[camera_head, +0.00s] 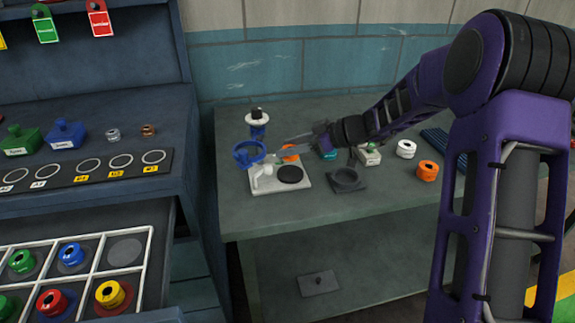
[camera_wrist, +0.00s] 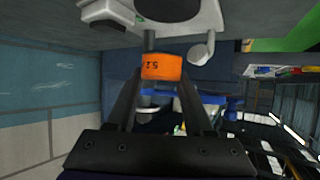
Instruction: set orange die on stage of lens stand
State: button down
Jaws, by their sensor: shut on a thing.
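My gripper (camera_head: 294,146) is shut on the orange die (camera_head: 289,153), behind the lens stand. In the wrist view the die (camera_wrist: 162,67) sits between the two fingertips, with dark marks on its face. The lens stand (camera_head: 266,186) is a pale base with a round black stage (camera_head: 290,174) and a light arm piece at its left. The stand also shows at the top of the wrist view (camera_wrist: 208,15). The stage is bare in the head view. The die appears apart from it; its height above the table is hard to tell.
A blue ring (camera_head: 249,153) and a dark-capped bottle (camera_head: 257,123) stand left of my gripper. A dark square holder (camera_head: 346,180) is right of the stand. White (camera_head: 406,149) and orange (camera_head: 428,171) spools are farther right. The front table strip is clear.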

aim_at(290, 173)
jog(key=shift+f, duration=2.3)
jog(key=shift+f+b, duration=0.2)
jog(key=shift+b, duration=0.1)
jog(key=shift+c, duration=1.4)
grip_release()
jog(key=shift+r, duration=0.1)
jog(key=shift+r+p, duration=0.15)
jog(key=shift+p, duration=0.15)
jog(key=v, duration=1.2)
